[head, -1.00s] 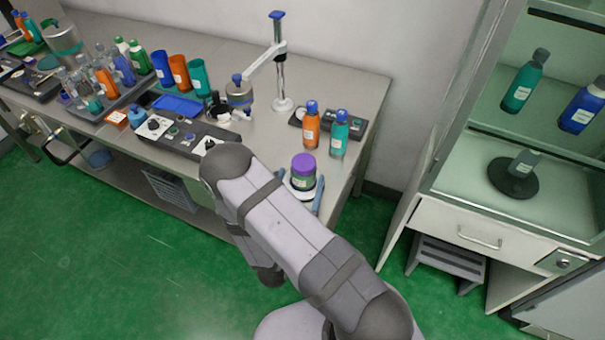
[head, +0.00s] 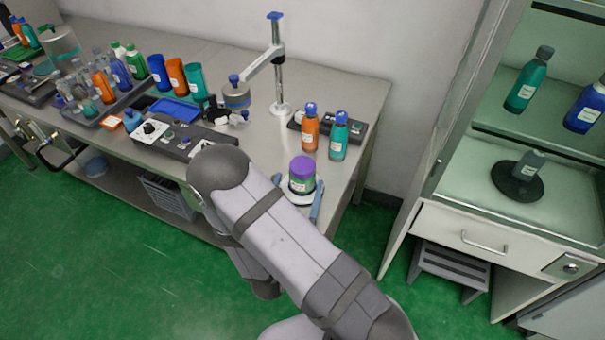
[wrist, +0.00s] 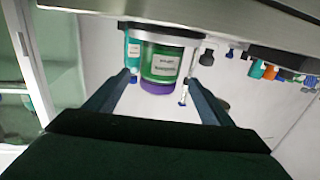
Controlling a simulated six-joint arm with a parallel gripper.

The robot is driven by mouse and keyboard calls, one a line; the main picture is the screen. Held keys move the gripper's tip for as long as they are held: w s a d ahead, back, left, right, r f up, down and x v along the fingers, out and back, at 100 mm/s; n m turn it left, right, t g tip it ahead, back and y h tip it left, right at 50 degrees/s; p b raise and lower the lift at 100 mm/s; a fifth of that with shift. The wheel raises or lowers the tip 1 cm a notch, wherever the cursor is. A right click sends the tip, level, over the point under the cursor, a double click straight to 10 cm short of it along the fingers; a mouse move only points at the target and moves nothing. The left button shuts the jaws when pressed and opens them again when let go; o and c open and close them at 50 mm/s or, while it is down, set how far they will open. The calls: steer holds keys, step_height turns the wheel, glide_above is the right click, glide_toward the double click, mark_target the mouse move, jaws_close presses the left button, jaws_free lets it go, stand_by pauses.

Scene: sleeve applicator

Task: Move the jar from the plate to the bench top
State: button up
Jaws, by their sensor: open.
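The jar (head: 302,178) is green with a white label and a purple lid. It stands upright on the round plate (head: 300,199) near the right front of the bench top (head: 345,175). In the wrist view, which is upside down, the jar (wrist: 162,66) hangs lid-down from the plate's dark rim (wrist: 165,34). My gripper (wrist: 158,80) is open, its fingers on either side of the jar with visible gaps. In the head view my arm hides most of my gripper (head: 298,190), but its blue-grey fingers show left and right of the jar.
An orange bottle (head: 310,130) and a teal bottle (head: 339,138) stand behind the jar beside a dark device. A clamp stand (head: 280,80) and a control box (head: 180,138) are to the left. Bare bench top lies around the plate. A cabinet (head: 470,225) stands at the right.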

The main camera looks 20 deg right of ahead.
mark_target(302, 171)
steer(key=shift+p+x, duration=1.05)
steer(key=shift+x, duration=1.65)
steer(key=shift+f, duration=0.1)
steer(key=shift+c, duration=0.3)
steer(key=c, duration=1.3)
steer(key=shift+c, duration=0.2)
steer(key=shift+r, duration=0.25)
steer(key=shift+r, duration=4.8)
